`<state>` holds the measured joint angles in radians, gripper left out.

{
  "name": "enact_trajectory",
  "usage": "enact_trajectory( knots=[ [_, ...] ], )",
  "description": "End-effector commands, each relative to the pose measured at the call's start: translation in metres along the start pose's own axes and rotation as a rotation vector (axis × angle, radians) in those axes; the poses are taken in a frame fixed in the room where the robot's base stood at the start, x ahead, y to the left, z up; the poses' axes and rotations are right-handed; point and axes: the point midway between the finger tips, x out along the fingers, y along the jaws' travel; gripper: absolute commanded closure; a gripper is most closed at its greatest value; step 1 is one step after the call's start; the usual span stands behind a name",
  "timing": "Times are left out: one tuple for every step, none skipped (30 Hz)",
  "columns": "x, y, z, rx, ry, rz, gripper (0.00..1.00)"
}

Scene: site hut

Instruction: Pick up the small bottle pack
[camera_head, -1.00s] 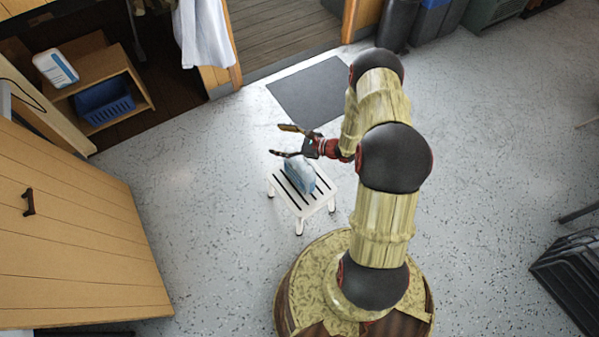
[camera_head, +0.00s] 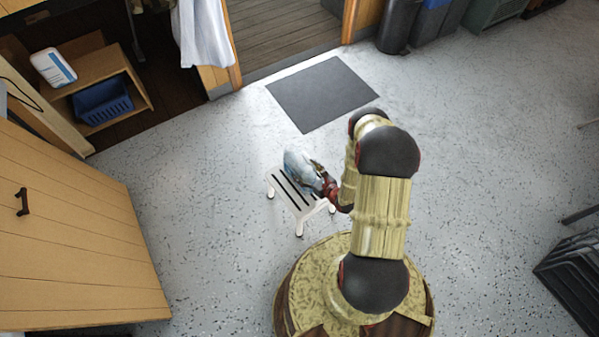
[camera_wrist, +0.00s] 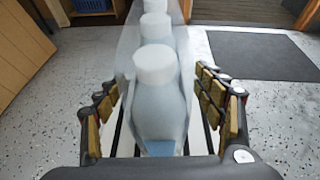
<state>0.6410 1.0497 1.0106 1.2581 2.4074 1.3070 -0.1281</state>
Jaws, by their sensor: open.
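The small bottle pack (camera_head: 301,166) is a pale, whitish-blue wrapped pack on a white slatted step stool (camera_head: 291,200). In the wrist view the pack (camera_wrist: 158,105) shows several white-capped bottles in a row, running away from me. My gripper (camera_wrist: 168,112) is open, with one finger on each side of the nearest bottle. In the head view my gripper (camera_head: 318,178) is at the pack's right end, and the far finger is partly hidden.
A dark mat (camera_head: 322,93) lies on the speckled floor behind the stool. A wooden door (camera_head: 75,235) stands at the left, and a shelf with a blue basket (camera_head: 103,101) is at the back left. Floor around the stool is clear.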

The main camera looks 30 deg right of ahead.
Motion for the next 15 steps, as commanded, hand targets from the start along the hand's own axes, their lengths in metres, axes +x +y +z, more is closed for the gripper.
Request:
enact_trajectory(
  knots=[
    [0.009, 0.002, -0.003, -0.002, -0.001, 0.003, 0.31],
    [0.013, 0.002, -0.004, -0.002, -0.001, 0.004, 0.31],
    [0.019, 0.003, -0.005, -0.002, -0.001, 0.004, 0.31],
    [0.023, 0.003, -0.006, -0.002, -0.001, 0.003, 0.31],
    [0.028, 0.003, -0.005, -0.003, -0.001, 0.003, 0.31],
    [0.033, 0.003, -0.005, -0.003, -0.001, 0.004, 0.31],
    [0.036, 0.003, -0.004, -0.002, 0.000, 0.004, 0.31],
    [0.038, 0.002, -0.004, -0.001, 0.000, 0.003, 0.31],
    [0.040, 0.002, -0.004, 0.000, 0.000, 0.002, 0.31],
    [0.041, 0.002, -0.003, 0.000, 0.000, 0.001, 0.31],
    [0.041, 0.002, -0.003, 0.000, 0.000, 0.001, 0.31],
    [0.040, 0.002, -0.003, 0.000, 0.000, 0.001, 0.31],
    [0.040, 0.002, -0.002, 0.000, 0.000, 0.001, 0.31],
    [0.040, 0.002, -0.002, 0.000, 0.000, 0.001, 0.31],
    [0.040, 0.002, -0.002, 0.000, 0.000, 0.001, 0.31]
  ],
)
